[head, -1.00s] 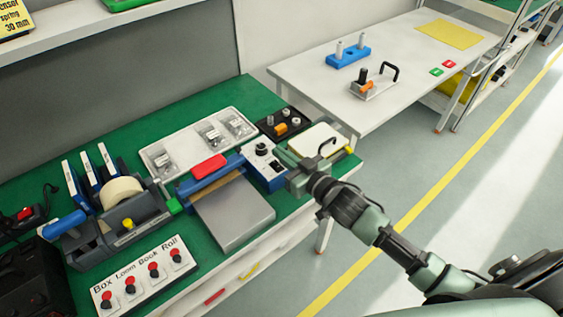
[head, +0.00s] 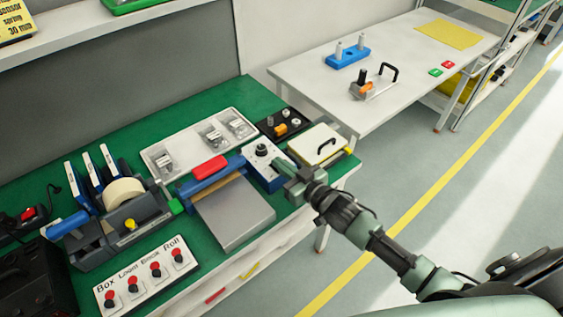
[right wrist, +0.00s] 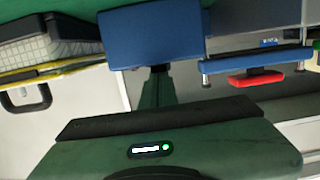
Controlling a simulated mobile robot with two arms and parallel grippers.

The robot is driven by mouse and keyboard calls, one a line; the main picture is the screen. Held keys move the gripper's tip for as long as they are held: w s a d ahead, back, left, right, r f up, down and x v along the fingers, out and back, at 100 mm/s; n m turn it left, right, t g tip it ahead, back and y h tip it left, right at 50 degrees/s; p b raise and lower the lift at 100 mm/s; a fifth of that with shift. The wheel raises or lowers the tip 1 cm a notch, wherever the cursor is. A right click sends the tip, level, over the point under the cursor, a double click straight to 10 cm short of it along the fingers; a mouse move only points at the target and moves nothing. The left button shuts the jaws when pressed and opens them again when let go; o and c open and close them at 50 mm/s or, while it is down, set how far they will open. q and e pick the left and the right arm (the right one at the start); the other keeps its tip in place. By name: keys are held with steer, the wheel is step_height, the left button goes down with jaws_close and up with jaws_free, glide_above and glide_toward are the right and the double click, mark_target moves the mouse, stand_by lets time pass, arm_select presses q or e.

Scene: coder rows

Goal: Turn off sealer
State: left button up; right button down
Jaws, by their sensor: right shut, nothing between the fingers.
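The sealer has a blue bar with a red handle (head: 209,167) and a grey plate (head: 236,212) in front, on the green bench. Beside it on the right is a blue control box (head: 251,171) with a white top and a black knob (head: 262,150). My right gripper (head: 277,164) is shut and empty, its tip at the right part of the box's top. It hides that part, and I cannot tell whether it touches. In the right wrist view the box's blue side (right wrist: 150,35) is just beyond the fingers (right wrist: 157,90), and the red handle (right wrist: 255,79) is to the right. My left gripper is out of view.
A white case with a black handle (head: 313,137) stands just right of my gripper. A parts tray (head: 165,171) and a black tray (head: 268,127) lie behind. The aisle floor at right is clear.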

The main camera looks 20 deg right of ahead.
steer(key=shift+r+p, duration=2.25)
steer(key=r+b+v, duration=0.1)
steer(key=v, duration=0.8)
steer(key=shift+r, duration=0.25)
